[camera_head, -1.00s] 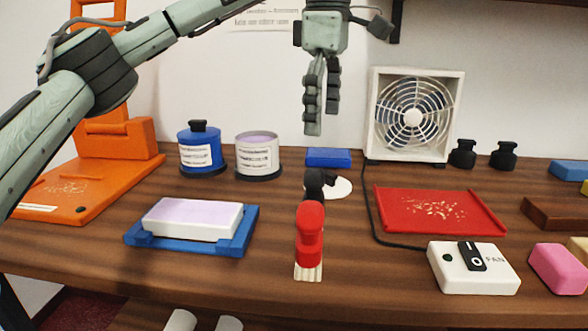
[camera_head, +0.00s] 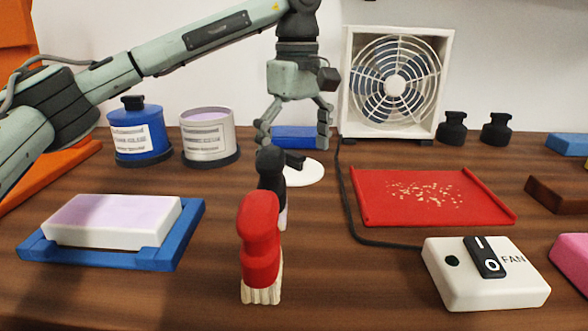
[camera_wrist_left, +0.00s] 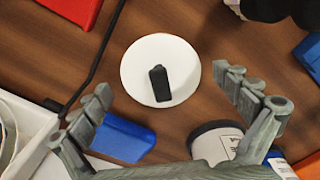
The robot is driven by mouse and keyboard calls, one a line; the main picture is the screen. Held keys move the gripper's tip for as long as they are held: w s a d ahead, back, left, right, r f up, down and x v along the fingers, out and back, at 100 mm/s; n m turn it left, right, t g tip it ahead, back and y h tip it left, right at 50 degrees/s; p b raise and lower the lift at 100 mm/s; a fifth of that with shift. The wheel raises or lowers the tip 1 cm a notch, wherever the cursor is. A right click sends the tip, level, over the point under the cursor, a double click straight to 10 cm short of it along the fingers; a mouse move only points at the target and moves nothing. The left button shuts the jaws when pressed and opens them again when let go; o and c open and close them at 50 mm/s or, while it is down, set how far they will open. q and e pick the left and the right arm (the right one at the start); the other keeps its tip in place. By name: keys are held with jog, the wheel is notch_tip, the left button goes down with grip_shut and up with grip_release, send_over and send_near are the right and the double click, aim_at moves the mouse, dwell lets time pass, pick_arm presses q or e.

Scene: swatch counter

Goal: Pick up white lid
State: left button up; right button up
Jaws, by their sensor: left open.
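The white lid (camera_head: 306,174) is a flat round disc with a black knob, lying on the wooden counter. In the head view the black brush handle partly hides it. In the left wrist view the whole lid (camera_wrist_left: 142,62) shows, with its black knob (camera_wrist_left: 159,83) upward. My left gripper (camera_head: 295,143) is open and empty, above and slightly behind the lid. In the left wrist view its fingers (camera_wrist_left: 172,95) stand apart on either side of the lid's near part. My right gripper is not in view.
A red-handled brush (camera_head: 260,240) and a black-handled brush (camera_head: 271,175) stand in front of the lid. A white tin (camera_head: 207,140), blue block (camera_head: 294,133) and fan (camera_head: 440,100) are behind. A red tray (camera_head: 430,197) and fan cable (camera_head: 349,205) lie right.

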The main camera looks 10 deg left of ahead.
pick_arm(q)
jog(key=shift+f, duration=0.25)
jog(key=c, duration=1.6)
jog(key=shift+f, duration=0.1)
grip_shut()
